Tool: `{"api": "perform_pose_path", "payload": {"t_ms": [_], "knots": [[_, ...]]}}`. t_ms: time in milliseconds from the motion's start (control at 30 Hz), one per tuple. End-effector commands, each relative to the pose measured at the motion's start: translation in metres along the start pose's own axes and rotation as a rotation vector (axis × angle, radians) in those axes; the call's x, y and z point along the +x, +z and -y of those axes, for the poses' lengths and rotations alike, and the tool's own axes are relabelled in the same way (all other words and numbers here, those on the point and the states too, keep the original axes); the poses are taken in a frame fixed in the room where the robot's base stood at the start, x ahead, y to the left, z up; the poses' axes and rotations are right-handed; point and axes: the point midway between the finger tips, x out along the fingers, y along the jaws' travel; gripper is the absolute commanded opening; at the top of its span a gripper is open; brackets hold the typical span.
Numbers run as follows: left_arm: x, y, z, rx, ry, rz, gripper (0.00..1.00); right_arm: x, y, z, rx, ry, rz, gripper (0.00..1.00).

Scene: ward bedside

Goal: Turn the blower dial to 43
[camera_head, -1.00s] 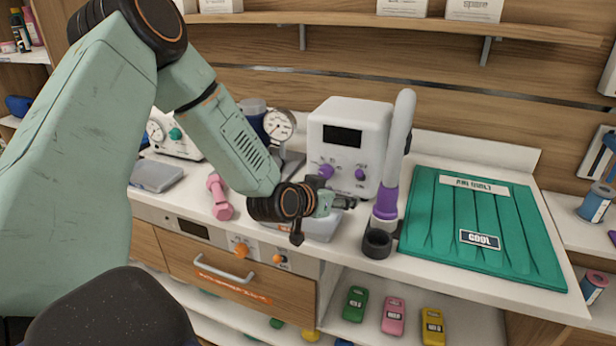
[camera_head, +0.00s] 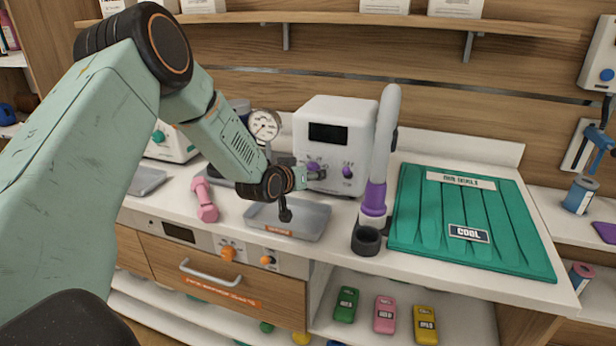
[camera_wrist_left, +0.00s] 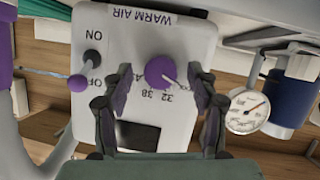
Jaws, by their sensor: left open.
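The white blower box (camera_head: 345,125) stands at the back of the counter with a dark display. Its purple dial (camera_wrist_left: 160,70) is on the front face; in the head view the dial (camera_head: 312,166) is partly behind my gripper. In the wrist view, which shows the panel upside down, numbers 32 and 38 are readable beside the dial, and its white pointer line lies near 32. My left gripper (camera_wrist_left: 158,100) is open, one finger on each side of the dial; I cannot tell whether they touch it. My right gripper is not in view.
A purple-tipped ON/OFF switch (camera_wrist_left: 78,83) sits beside the dial. A grey hose with a purple collar (camera_head: 375,197) stands right of the box. A clear tray (camera_head: 300,228), a pink dumbbell (camera_head: 205,199), a gauge (camera_head: 264,125) and a green blanket (camera_head: 470,215) are nearby.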

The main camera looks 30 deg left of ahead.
Motion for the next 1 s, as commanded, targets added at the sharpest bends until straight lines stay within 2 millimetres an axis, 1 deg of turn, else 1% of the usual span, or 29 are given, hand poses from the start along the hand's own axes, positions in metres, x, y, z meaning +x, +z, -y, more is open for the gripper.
{"api": "perform_pose_path", "payload": {"t_ms": [133, 367, 400, 1000], "knots": [[0.0052, 0.0005, 0.0006, 0.000, -0.001, 0.001, 0.59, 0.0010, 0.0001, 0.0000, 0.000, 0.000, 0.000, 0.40], [0.0049, 0.0001, 0.0020, -0.001, -0.002, 0.001, 0.59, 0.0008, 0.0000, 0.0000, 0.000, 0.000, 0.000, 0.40], [0.0048, 0.0001, 0.0020, -0.001, -0.002, 0.001, 0.57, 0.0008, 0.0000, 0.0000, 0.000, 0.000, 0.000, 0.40], [0.0048, 0.0004, 0.0019, -0.001, -0.002, 0.001, 0.07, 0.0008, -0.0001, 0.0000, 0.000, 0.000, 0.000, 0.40]]}}
